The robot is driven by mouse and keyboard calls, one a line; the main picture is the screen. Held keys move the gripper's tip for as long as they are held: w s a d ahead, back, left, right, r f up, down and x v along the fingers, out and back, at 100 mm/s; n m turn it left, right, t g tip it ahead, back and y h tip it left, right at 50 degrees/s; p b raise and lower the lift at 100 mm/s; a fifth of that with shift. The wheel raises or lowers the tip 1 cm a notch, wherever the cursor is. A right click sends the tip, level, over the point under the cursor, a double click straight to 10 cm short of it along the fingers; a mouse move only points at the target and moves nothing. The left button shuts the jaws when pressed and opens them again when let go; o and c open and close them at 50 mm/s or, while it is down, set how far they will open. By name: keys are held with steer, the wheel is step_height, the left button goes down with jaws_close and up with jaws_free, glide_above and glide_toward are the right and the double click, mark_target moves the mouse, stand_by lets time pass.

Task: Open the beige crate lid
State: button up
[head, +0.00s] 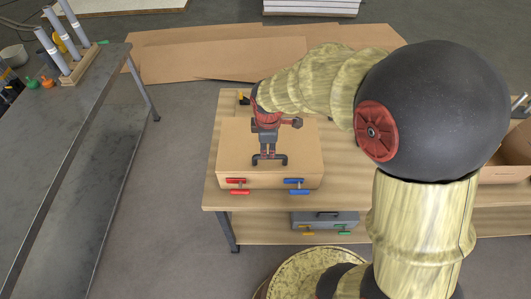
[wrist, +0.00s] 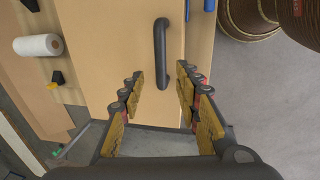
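The beige crate (head: 226,160) stands on a wooden table, and its lid (head: 305,150) lies flat and closed on top. A dark bar handle (head: 284,161) is fixed on the lid; its middle is hidden behind my gripper in the head view. My gripper (head: 268,157) points down over the handle. In the wrist view, the handle (wrist: 160,55) runs between the lines of the two spread fingers of my gripper (wrist: 160,80), with gaps on both sides. A red latch (head: 237,186) and a blue latch (head: 295,186) sit on the crate's front.
A grey box (head: 325,219) lies on the shelf under the table (head: 345,188). An open cardboard box (head: 505,173) stands at the right, partly behind my arm. A white roll (wrist: 38,46) lies beside the crate. A metal bench (head: 60,130) is at the left.

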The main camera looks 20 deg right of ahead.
steer(key=f, duration=0.4)
steer(key=w+f, duration=0.1)
steer(key=f, duration=0.1)
steer(key=shift+d, duration=0.25)
steer(key=shift+c, duration=1.1)
jaws_close()
